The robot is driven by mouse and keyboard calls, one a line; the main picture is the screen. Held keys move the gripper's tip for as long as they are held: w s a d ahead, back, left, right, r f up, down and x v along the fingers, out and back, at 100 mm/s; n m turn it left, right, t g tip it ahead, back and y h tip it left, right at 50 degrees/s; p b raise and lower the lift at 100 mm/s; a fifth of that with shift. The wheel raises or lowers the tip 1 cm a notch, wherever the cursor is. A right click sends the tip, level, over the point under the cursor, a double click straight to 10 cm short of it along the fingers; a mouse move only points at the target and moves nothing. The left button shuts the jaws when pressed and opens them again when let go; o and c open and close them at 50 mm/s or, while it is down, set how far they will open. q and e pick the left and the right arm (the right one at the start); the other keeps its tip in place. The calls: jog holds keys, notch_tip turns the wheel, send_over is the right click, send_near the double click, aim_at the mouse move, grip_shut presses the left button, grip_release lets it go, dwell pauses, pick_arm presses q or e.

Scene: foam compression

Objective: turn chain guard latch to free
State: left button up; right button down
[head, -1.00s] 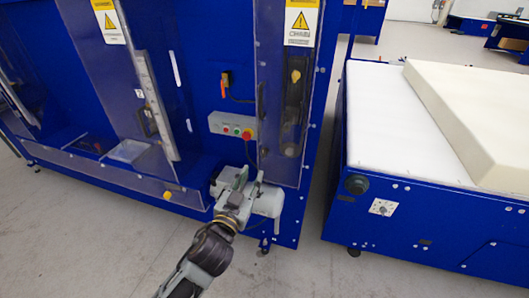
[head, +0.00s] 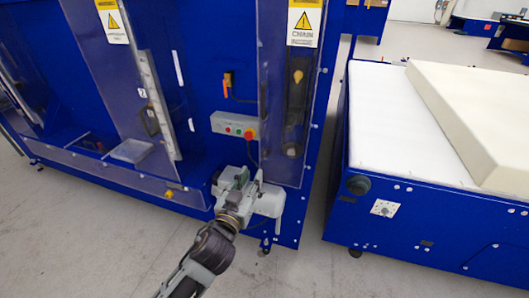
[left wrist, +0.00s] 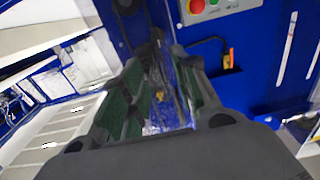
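The chain guard (head: 274,120) is a clear panel on the blue machine, with a yellow warning label reading "CHAIN" at its top. A small yellow knob (head: 297,76), apparently the latch, sits on a dark strip below the label. My left gripper (head: 246,180) is below and left of this knob, near the guard's lower edge and apart from the knob. In the left wrist view its green-padded fingers (left wrist: 158,98) are spread with a gap between them. A small yellow spot (left wrist: 160,95) shows in that gap, apparently the knob at a distance. My right gripper is out of view.
A grey control box (head: 234,125) with coloured buttons is just above my left gripper. An orange switch (head: 227,79) is higher up. A blue table (head: 430,225) bearing a thick foam slab (head: 475,115) stands to the right. The grey floor in front is clear.

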aim_at(265, 150)
pick_arm(q)
jog(key=shift+p+x, duration=1)
jog(key=shift+x, duration=5.65)
jog(key=shift+w+f, duration=0.1)
jog(key=shift+w, duration=0.05)
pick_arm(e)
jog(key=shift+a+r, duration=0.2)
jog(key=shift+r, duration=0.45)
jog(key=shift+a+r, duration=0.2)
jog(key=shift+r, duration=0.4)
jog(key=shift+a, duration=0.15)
pick_arm(q)
grip_shut()
